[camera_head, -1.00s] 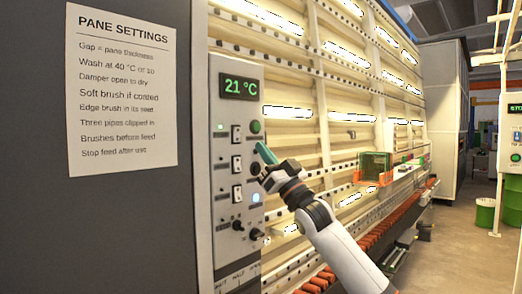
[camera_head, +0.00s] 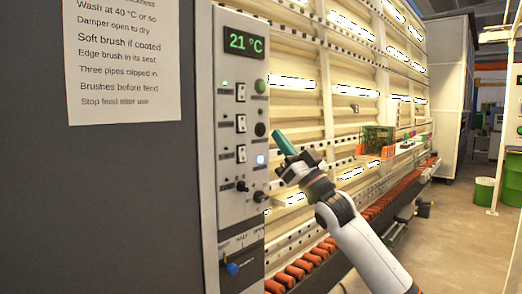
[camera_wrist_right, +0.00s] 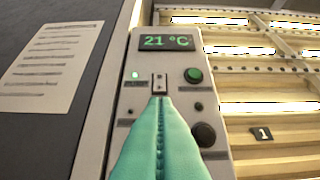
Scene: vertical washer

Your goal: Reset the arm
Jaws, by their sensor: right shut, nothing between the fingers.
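My right gripper (camera_head: 284,143) reaches in from the lower right in the head view. Its teal fingers are shut together with nothing between them. They stand in front of the washer, just right of the control panel (camera_head: 229,190), and look apart from it. In the right wrist view the shut fingers (camera_wrist_right: 160,105) point up at the panel, overlapping the lower part of a switch below the 21 °C display (camera_wrist_right: 166,41). A green button (camera_wrist_right: 193,75) is to the right of that switch and a lit green lamp to the left. My left gripper is not in view.
A dark wall with a paper notice (camera_head: 124,60) fills the left. The washer's conveyor with orange rollers (camera_head: 310,262) runs along the lower front. An orange and green rack (camera_head: 376,142) sits further along. Open floor (camera_head: 440,240) lies to the right.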

